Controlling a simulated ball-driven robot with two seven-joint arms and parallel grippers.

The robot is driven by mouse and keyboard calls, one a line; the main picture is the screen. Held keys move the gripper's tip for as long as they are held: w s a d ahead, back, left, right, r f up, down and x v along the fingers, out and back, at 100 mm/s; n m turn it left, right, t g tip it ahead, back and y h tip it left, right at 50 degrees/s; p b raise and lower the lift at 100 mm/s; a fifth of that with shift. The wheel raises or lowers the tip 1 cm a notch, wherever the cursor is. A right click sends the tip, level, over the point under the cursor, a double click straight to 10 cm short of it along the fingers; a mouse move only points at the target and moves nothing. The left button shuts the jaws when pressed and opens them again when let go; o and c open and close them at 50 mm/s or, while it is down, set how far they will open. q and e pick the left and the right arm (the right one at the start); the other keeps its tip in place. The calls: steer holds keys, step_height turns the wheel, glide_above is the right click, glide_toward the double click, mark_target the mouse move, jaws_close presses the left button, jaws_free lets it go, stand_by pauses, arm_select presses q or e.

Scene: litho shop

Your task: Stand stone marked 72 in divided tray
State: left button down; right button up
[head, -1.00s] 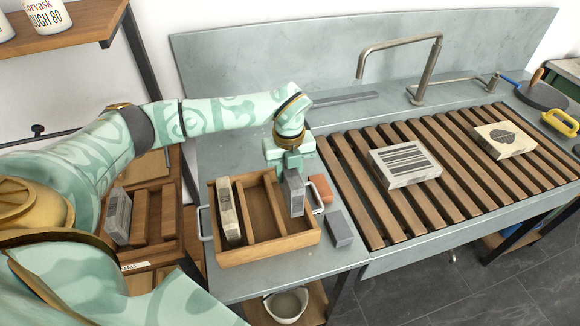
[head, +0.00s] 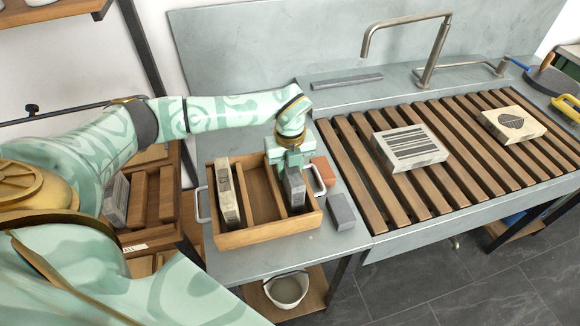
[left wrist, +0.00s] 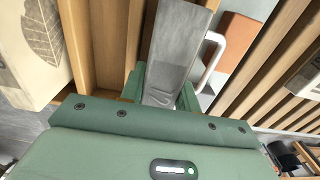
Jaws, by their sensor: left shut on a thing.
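The divided tray (head: 255,238) is a wooden box with dividers and metal handles, standing on the grey counter. My left gripper (head: 291,166) is above its right compartment, shut on a grey stone (head: 295,190). The stone is roughly upright, its lower part down inside that compartment; whether it touches the floor I cannot tell. In the left wrist view the stone (left wrist: 180,45) lies between the fingers of the gripper (left wrist: 160,92); no number is readable on it. A pale stone (head: 228,192) stands in the left compartment; its leaf picture shows in the wrist view. My right gripper is out of view.
A small grey block (head: 341,211) and a reddish block (head: 323,171) lie just right of the tray. A slatted wooden rack (head: 375,200) carries two printed stones. Another wooden tray (head: 160,228) is at the left. A tap (head: 432,55) stands behind the rack.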

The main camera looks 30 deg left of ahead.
arm_select(q)
steer(key=shift+w+f, duration=0.1)
steer(key=shift+f, duration=0.2)
stand_by(0.4)
steer(key=c, duration=0.9)
jaws_free()
steer(key=shift+c, duration=0.2)
steer(key=shift+s+f, duration=0.2)
step_height(320, 180, up, 9)
steer(key=p, duration=0.8)
steer(key=shift+r, duration=0.2)
steer(key=shift+f, duration=0.1)
steer(key=shift+w, duration=0.1)
steer(key=shift+f, duration=0.1)
